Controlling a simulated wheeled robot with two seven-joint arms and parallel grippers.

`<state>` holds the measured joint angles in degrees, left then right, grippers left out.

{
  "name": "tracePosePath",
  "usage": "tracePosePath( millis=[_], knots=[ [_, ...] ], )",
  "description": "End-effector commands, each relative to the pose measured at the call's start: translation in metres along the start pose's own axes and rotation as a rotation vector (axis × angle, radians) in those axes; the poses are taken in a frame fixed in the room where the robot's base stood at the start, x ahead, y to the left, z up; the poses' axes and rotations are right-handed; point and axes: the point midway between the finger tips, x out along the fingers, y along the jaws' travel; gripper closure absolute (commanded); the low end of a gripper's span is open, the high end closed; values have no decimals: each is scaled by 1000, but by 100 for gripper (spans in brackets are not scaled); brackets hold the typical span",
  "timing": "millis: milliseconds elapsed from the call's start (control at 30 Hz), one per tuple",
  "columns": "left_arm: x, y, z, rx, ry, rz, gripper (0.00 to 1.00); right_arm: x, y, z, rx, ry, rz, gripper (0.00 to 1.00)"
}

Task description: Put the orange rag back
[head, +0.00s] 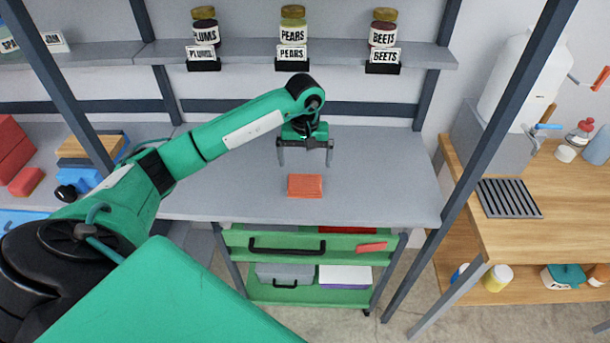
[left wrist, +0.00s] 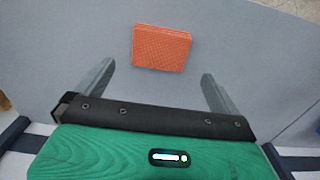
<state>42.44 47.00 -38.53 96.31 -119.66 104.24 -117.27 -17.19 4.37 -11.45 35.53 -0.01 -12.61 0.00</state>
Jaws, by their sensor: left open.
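The orange rag (head: 305,186) lies flat as a folded rectangle on the grey shelf surface (head: 385,185), near its front edge. It also shows in the left wrist view (left wrist: 161,48), beyond the fingertips and between their lines. My left gripper (head: 305,164) is open and empty, above and a little behind the rag, with its fingers pointing down. The fingers also show spread apart in the left wrist view (left wrist: 160,85). A gap shows between the fingers and the rag. My right gripper is not in view.
A green cart (head: 345,257) stands below the shelf, with a small orange-red piece (head: 372,246) on its upper tier. Jars labelled plums, pears (head: 293,25) and beets stand on the upper shelf. A wooden bench (head: 545,215) is at right, beyond a dark post. The surface around the rag is clear.

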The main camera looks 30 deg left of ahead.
Motion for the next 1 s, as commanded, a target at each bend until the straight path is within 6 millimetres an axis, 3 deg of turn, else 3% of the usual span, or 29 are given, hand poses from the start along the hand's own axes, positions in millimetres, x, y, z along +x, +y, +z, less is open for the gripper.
tracePosePath(
  millis=[300, 833, 933, 1000],
  knots=[
    [-22, 0, 0, 0, 0, 0, 0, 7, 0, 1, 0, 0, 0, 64],
    [-21, 2, 1, 0, -2, 5, 0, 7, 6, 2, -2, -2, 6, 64],
    [-15, 14, 10, -6, -20, 57, 0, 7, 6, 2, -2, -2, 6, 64],
    [-7, 35, 24, -20, -50, 142, 0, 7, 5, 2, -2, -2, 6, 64]
  ],
)
